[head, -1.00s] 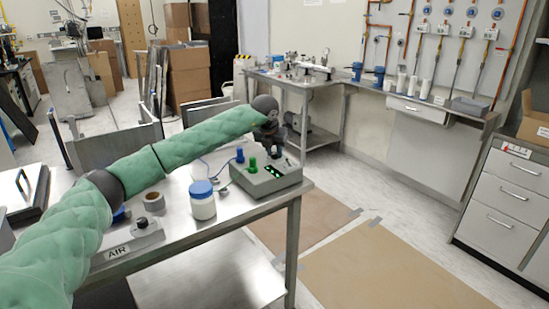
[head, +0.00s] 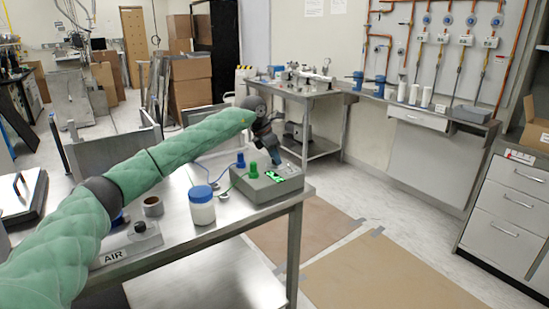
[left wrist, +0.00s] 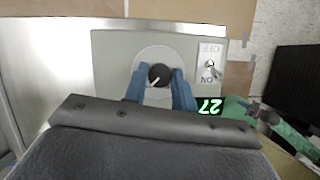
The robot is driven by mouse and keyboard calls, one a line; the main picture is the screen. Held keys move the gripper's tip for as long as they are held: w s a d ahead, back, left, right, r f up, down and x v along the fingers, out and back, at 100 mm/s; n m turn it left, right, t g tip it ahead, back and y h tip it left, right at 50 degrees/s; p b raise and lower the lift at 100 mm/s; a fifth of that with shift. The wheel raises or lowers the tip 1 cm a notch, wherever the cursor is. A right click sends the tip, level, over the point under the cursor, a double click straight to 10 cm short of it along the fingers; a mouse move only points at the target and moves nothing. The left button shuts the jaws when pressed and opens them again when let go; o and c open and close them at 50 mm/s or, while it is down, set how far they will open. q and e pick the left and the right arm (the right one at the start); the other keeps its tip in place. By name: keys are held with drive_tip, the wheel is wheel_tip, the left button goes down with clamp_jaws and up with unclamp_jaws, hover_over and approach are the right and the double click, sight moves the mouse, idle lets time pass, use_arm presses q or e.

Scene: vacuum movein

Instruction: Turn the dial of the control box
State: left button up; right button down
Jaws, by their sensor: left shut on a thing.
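The control box (head: 268,187) is a grey box at the right end of the metal table. In the left wrist view, the control box (left wrist: 108,68) shows a black dial (left wrist: 159,75) with a white pointer mark on a round pale plate. An ON/OFF toggle switch (left wrist: 212,68) and a green display (left wrist: 209,105) reading 27 are beside it. My left gripper (left wrist: 160,88) reaches down over the box, its two blue fingers on either side of the dial and shut on it. In the head view my left gripper (head: 275,157) partly hides the box's top. My right gripper is not in view.
A blue-lidded white jar (head: 202,207) stands left of the box. Blue and green connectors with cables are at the box's back and left side. A tape roll (head: 153,206) and an AIR box (head: 135,242) are further left.

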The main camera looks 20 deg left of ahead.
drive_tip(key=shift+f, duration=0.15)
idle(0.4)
use_arm(q)
drive_tip(key=o, duration=1)
drive_tip(key=shift+a+r, duration=0.1)
drive_tip(key=shift+s+a+r, duration=0.15)
drive_tip(key=shift+a+r, duration=0.05)
drive_tip(key=shift+r, duration=0.35)
drive_tip(key=v, duration=0.6)
drive_tip(key=shift+r+b, duration=0.15)
drive_tip(key=shift+b, duration=0.25)
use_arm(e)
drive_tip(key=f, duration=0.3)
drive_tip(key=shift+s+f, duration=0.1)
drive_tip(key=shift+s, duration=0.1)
use_arm(q)
drive_tip(key=shift+a, duration=0.15)
